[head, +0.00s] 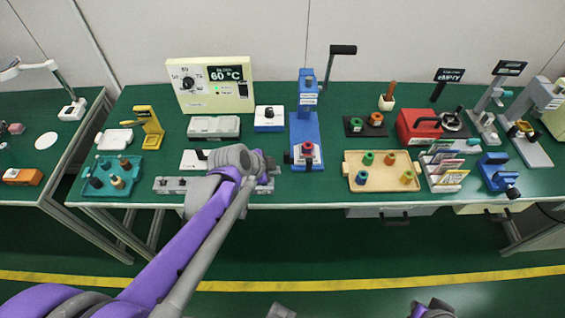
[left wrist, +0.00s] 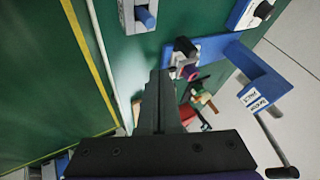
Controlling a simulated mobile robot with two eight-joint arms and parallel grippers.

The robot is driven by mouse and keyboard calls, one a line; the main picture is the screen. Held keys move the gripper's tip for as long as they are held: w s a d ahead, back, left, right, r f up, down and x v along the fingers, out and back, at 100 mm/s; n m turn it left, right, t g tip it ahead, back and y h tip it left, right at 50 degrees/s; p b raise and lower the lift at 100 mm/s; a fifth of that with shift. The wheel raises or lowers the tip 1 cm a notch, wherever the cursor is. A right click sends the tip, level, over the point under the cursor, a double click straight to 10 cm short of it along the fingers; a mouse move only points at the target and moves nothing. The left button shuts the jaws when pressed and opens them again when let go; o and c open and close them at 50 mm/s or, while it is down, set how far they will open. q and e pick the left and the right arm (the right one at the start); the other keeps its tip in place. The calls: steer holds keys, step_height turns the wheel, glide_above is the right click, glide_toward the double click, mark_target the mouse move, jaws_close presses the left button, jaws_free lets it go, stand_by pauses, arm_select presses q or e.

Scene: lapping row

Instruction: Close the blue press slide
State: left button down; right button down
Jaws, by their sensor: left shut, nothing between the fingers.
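The blue press (head: 306,122) stands upright near the middle of the bench, with a blue column, a white label and a long black-handled lever at its top. At its front is the slide (head: 302,160) with a dark knob and a pale block with a red and black piece on it. The left wrist view shows the press column (left wrist: 262,88) and the slide's black knob (left wrist: 184,46). My left gripper (head: 266,163) is shut and empty, low at the bench front just left of the slide. Its fingertips (left wrist: 160,75) look close to the knob; contact cannot be told.
A grey rail with knobs (head: 170,185) lies at the front edge, partly behind my left arm. A wooden tray (head: 352,178) with coloured spools stands right of the press. A white-and-blue switch box (head: 269,118) stands left of it.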

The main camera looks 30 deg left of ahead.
mark_target(289, 162)
arm_select(q)
steer(key=b+x, duration=0.1)
steer(key=x, duration=0.6)
steer(key=shift+s, duration=0.1)
steer(key=w, duration=0.1)
steer(key=w+a, duration=0.1)
steer(key=w, duration=0.1)
steer(key=shift+a+f, duration=0.1)
steer(key=shift+a, duration=0.2)
steer(key=shift+w+a, duration=0.25)
steer(key=shift+w, duration=0.1)
steer(key=w+a, duration=0.2)
steer(key=w, duration=0.1)
steer(key=w+a, duration=0.2)
steer(key=w, duration=0.2)
steer(key=w+a, duration=0.2)
steer(key=w, duration=0.1)
steer(key=shift+w+a, duration=0.35)
steer(key=shift+w, duration=0.05)
